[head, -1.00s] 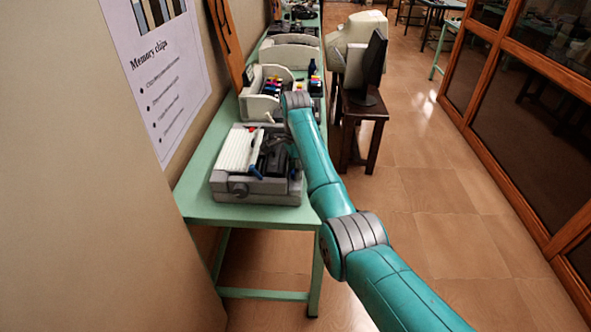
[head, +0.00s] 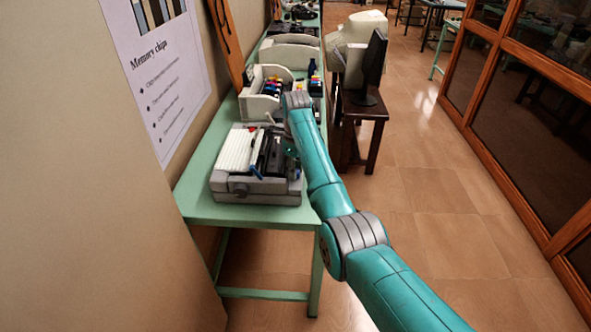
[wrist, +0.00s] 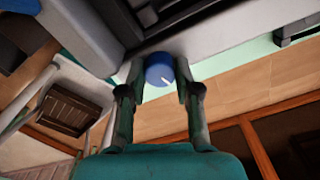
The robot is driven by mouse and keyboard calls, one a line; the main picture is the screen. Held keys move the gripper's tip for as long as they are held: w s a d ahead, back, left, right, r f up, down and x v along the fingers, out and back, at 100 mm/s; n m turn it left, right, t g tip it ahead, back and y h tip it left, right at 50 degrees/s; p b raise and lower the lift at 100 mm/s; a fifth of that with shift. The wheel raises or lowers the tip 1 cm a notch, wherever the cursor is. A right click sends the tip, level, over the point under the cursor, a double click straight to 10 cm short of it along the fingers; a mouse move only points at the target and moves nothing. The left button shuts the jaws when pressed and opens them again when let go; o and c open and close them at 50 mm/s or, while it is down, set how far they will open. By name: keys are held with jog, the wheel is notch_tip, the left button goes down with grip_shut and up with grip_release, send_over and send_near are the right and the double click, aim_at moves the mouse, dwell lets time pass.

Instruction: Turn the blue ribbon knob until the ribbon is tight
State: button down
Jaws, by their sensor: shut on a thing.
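The blue ribbon knob (wrist: 160,69) is a small round knob with a white pointer mark, close up in the wrist view. It sits at the edge of the grey printer body (wrist: 215,25). My gripper (wrist: 160,80) is shut on the knob, with one finger on each side of it. In the head view the printer (head: 232,187) stands on the green table, with a white ribbed cover and a dark open section. My arm's end reaches its right side there, and the fingers cannot be made out. The ribbon's tightness cannot be told.
The pale green table (head: 200,207) runs along the left wall. Behind the printer stands a cream machine with coloured cartridges (head: 262,105). A dark wooden stand (head: 361,118) with a monitor is to the right. The floor (head: 430,210) on the right is clear.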

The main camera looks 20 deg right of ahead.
jog(key=m, duration=0.5)
jog(key=shift+m, duration=0.3)
dwell(0.4)
jog(key=c, duration=1.1)
grip_release()
jog(key=shift+r, duration=0.1)
notch_tip(320, 180, up, 7)
jog(key=shift+r, duration=0.2)
